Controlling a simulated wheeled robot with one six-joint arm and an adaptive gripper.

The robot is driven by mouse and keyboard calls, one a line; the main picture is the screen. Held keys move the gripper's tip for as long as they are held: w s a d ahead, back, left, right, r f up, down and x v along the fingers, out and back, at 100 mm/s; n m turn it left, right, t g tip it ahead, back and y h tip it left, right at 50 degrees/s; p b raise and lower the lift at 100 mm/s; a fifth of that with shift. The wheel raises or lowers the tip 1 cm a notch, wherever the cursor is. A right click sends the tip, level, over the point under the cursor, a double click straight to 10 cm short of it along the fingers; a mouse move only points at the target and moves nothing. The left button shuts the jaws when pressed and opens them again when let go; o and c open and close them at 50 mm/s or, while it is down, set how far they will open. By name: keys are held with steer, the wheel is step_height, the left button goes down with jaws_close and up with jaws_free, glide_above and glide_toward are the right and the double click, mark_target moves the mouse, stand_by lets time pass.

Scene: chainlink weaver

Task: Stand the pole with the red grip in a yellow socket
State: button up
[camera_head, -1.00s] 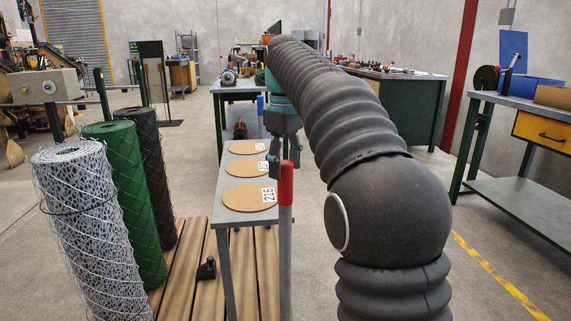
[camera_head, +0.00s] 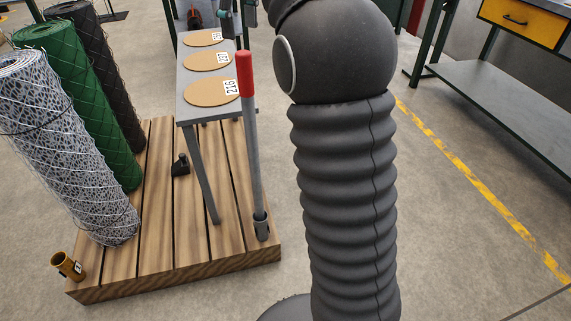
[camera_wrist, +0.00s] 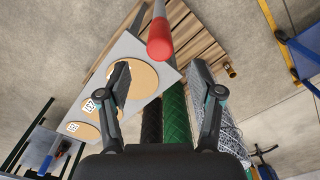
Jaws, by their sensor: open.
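The pole (camera_head: 252,150) with the red grip (camera_head: 245,73) stands nearly upright in a grey socket (camera_head: 261,227) at the pallet's front right. A yellow socket (camera_head: 68,266) with a small label sits at the pallet's front left corner, its mouth tilted up and outward. It also shows in the wrist view (camera_wrist: 230,70). My gripper (camera_wrist: 160,82) is open and empty. In the wrist view the red grip (camera_wrist: 160,42) lies just ahead of the gap between the fingers, apart from both.
A black socket (camera_head: 181,165) stands mid-pallet. A narrow grey table (camera_head: 190,110) with numbered round boards is close left of the pole. White, green and dark mesh rolls (camera_head: 60,150) stand on the pallet's left. A workbench (camera_head: 505,105) is at right; the floor between is clear.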

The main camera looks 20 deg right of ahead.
mark_target(240, 54)
step_height(240, 54, up, 3)
steer(key=shift+w+f, duration=0.1)
steer(key=shift+f, duration=0.05)
steer(key=shift+w, duration=0.3)
steer(key=f+m, duration=0.1)
steer(key=f, duration=0.2)
steer(key=w+f+m+t, duration=0.1)
steer(key=f+m, duration=0.1)
steer(key=f, duration=0.2)
steer(key=f+m+t, duration=0.1)
steer(key=f, duration=0.2)
steer(key=shift+w+f, duration=0.15)
steer(key=shift+w, duration=0.2)
steer(key=s+f+m+t+b, duration=0.1)
steer(key=s+f, duration=0.4)
steer(key=s, duration=0.5)
steer(key=s+f+m+t+b, duration=0.1)
steer(key=s+f, duration=0.4)
steer(key=s, duration=0.5)
steer(key=s+f+m+t+b, duration=0.1)
steer(key=s+f, duration=0.5)
steer(key=s, duration=0.4)
steer(key=shift+s+m+t, duration=0.3)
steer(key=shift+m, duration=0.1)
